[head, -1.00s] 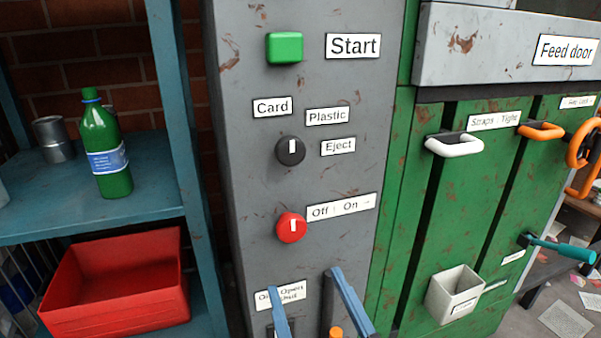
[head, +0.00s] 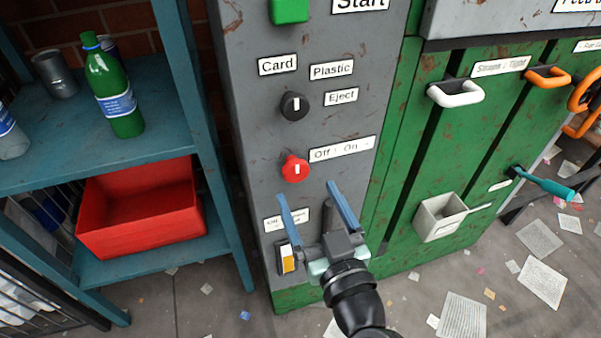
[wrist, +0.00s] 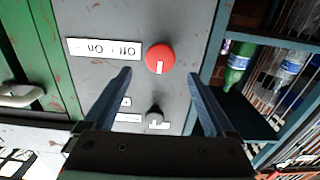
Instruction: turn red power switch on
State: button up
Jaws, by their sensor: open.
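The red power switch (head: 295,168) is a round red knob with a white mark, on the grey panel (head: 250,140). Its white label (head: 341,148) reads Off and On, to its right in the head view. In the head view the white mark stands about upright. My gripper (head: 315,205) is open and empty, its two blue fingers spread below and to the right of the knob. In the wrist view the red knob (wrist: 160,59) appears upside down beyond and between the fingertips (wrist: 160,80), apart from both fingers.
A black selector knob (head: 294,106) and the green Start button (head: 289,9) sit above the red knob. A yellow-and-white rocker switch (head: 287,258) is low on the panel. A teal shelf (head: 165,120) with a red bin (head: 140,215) stands at left. Green doors with handles are at right.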

aim_at(297, 172)
jog(key=shift+x, duration=2.6)
jog(key=c, duration=1.4)
jog(key=shift+o, duration=0.2)
